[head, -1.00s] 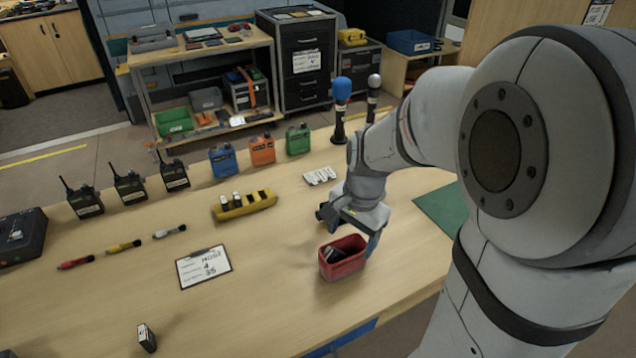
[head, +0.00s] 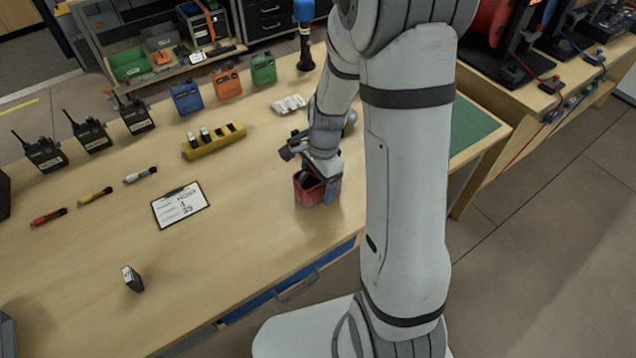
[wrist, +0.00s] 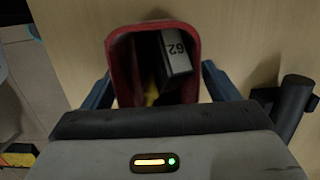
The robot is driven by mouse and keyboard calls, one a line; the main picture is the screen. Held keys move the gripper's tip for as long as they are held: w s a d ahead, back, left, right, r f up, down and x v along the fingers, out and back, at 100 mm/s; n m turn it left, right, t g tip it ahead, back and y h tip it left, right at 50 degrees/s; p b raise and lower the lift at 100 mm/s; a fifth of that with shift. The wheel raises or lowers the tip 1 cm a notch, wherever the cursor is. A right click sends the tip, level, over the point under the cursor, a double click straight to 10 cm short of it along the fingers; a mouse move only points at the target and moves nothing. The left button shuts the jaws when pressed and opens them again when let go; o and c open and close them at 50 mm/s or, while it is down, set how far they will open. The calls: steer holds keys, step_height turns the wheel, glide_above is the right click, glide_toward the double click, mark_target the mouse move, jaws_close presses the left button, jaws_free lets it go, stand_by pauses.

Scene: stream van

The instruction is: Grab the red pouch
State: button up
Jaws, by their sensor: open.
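The red pouch (head: 306,193) is an open-topped container standing upright on the wooden table near its front edge. In the wrist view its rim (wrist: 125,75) is seen from above. My gripper (wrist: 157,78) is open, with one blue finger on each side of the pouch and a gap visible at the right. In the head view my gripper (head: 322,182) is at the pouch's right and rear, one blue finger showing; the other is hidden.
A clipboard (head: 181,205) lies left of the pouch, with a yellow battery holder (head: 213,142) behind it. A pale tray (head: 288,104) and a blue-topped microphone (head: 304,30) stand farther back. Radios (head: 88,135) and markers (head: 95,197) are at left. Table around the pouch is clear.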

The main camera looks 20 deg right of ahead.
steer(key=shift+f, duration=0.2)
steer(key=shift+c, duration=0.4)
steer(key=c, duration=1)
